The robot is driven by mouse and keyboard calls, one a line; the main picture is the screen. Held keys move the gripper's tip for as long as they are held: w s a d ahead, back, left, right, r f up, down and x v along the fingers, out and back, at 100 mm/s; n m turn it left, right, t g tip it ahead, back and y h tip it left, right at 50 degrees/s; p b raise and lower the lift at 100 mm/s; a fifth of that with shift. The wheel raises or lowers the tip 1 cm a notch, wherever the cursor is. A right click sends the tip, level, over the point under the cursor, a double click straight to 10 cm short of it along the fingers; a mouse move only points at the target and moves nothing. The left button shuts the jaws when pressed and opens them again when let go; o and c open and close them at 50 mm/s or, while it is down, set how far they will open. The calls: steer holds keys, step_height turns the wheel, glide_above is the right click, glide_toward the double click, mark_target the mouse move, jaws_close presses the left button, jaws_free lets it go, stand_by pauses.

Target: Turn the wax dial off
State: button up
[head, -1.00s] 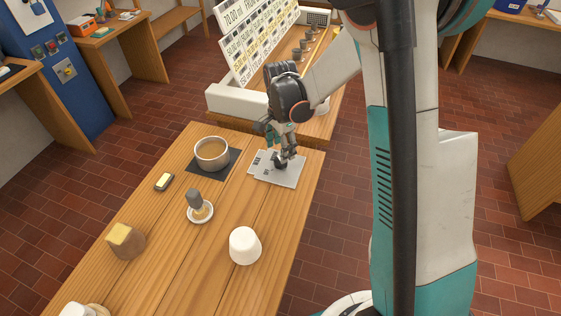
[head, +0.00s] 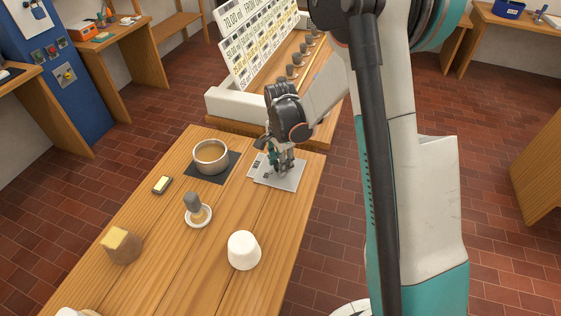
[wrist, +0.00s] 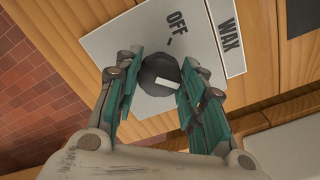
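The wax dial is a dark round knob (wrist: 159,72) with a short white mark, on a light grey plate (wrist: 110,42). The plate reads OFF, with a small tick beside the word, and a strip (wrist: 231,35) reads WAX. The white mark does not line up with the OFF tick. In the wrist view my gripper (wrist: 162,70) has its teal fingers on either side of the knob, very close to it; firm contact cannot be made out. In the head view my gripper (head: 282,167) points down over the plate (head: 279,181), its fingers hiding the knob.
A pot of brown wax (head: 211,156) sits on a dark mat left of the plate. A brush on a white dish (head: 197,214), a white cup (head: 243,250), a block (head: 122,245) and a small tin (head: 162,184) stand on the wooden table. A price board (head: 257,40) stands behind.

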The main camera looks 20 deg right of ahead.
steer(key=shift+n, duration=0.5)
steer(key=n, duration=0.3)
steer(key=shift+n+b, duration=0.3)
steer(key=shift+n, duration=0.1)
steer(key=n, duration=0.4)
steer(key=shift+n, duration=0.3)
steer(key=n, duration=0.4)
steer(key=shift+b, duration=0.35)
steer(key=n, duration=0.4)
steer(key=shift+n, duration=0.4)
steer(key=o, duration=1)
steer(key=shift+o, duration=0.2)
